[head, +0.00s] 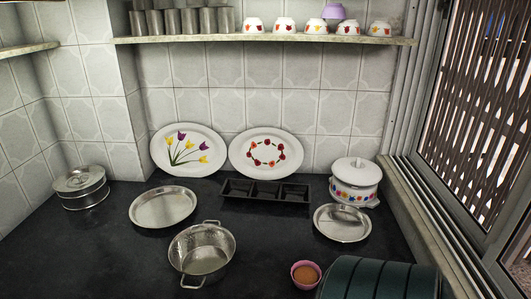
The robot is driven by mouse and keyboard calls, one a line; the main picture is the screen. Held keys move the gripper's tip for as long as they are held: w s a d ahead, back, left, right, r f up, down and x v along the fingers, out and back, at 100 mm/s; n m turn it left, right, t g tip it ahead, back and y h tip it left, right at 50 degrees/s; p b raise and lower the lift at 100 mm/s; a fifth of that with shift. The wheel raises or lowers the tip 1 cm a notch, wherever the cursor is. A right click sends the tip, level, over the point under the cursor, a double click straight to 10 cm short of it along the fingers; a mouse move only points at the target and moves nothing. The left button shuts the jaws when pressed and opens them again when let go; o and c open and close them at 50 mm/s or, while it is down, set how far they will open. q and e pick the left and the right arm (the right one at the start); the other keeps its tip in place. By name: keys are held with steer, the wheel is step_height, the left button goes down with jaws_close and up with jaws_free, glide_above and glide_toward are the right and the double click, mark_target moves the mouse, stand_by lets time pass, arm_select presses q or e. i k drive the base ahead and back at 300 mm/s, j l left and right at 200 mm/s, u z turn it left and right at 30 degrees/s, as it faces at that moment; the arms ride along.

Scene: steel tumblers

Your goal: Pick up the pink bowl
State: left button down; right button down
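The pink bowl (306,280) stands upright on the dark counter (262,256) near the bottom of the head view, right of centre. It is small and holds something brown (306,273). Neither of my grippers is in view.
A dark green ribbed object (380,279) lies close to the bowl's right. A two-handled steel pot (202,252) stands to its left. Steel plates (163,207) (342,223), a black divided tray (266,201) and a white lidded pot (356,190) stand farther back. The window is right.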

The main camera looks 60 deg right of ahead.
mark_target(305, 274)
steer(key=k+z, duration=0.1)
steer(key=z, duration=2)
